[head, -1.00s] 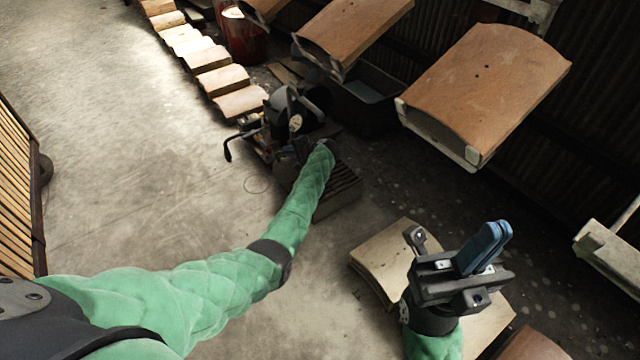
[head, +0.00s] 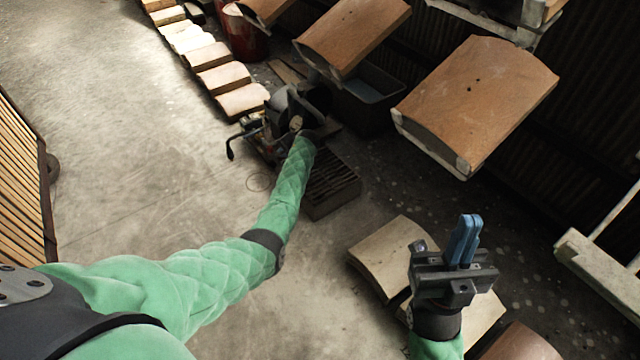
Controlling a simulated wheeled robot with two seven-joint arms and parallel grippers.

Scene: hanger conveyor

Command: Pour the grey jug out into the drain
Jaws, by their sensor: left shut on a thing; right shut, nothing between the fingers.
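The grey jug (head: 287,104) is at my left gripper, just beyond the end of my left arm, near the middle of the head view. My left gripper (head: 263,128) is shut on the jug, mostly hidden by clutter and my own wrist. The jug's tilt and any stream from it cannot be made out. The drain (head: 332,184), a dark slatted grate block on the floor, shows just below and right of my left wrist. My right gripper (head: 466,240) is shut and empty, its blue fingers together, over pale boards at lower right.
A dark bin (head: 368,98) stands behind the jug, with a red drum (head: 243,35) farther back. Brown curved tiles (head: 478,98) hang at the right. A row of tiles (head: 223,77) runs along the upper left.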

